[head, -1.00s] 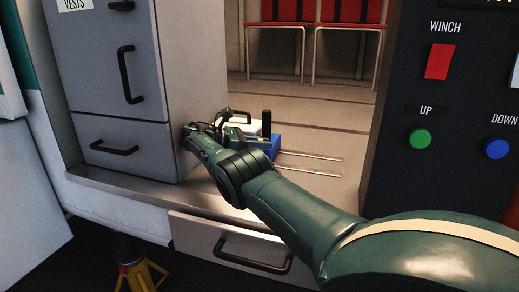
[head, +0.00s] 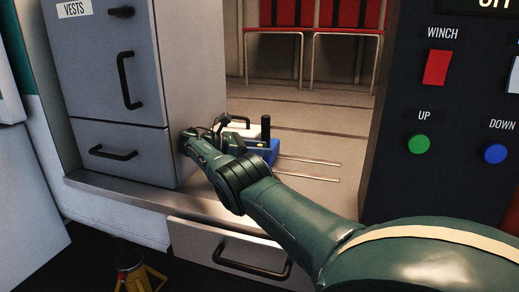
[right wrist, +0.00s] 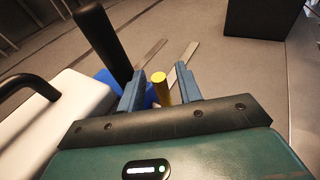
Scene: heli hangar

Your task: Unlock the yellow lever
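The yellow lever (right wrist: 160,88) shows in the right wrist view as a short upright yellow post with a round top. My right gripper (right wrist: 160,91) is open, with one blue-grey finger on each side of the lever. Small gaps seem to show between lever and fingers; contact lower down is hidden. In the head view my right gripper (head: 248,144) is small, beside a blue device (head: 267,152) with two thin metal prongs, and the lever is hard to make out there. My left gripper is not in view.
A white case (right wrist: 50,125) with a black handle and a black upright post (right wrist: 103,45) stand close left of the gripper in the wrist view. A grey cabinet (head: 190,75) stands left, a control panel (head: 440,130) right. Red seats (head: 345,45) are at the back.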

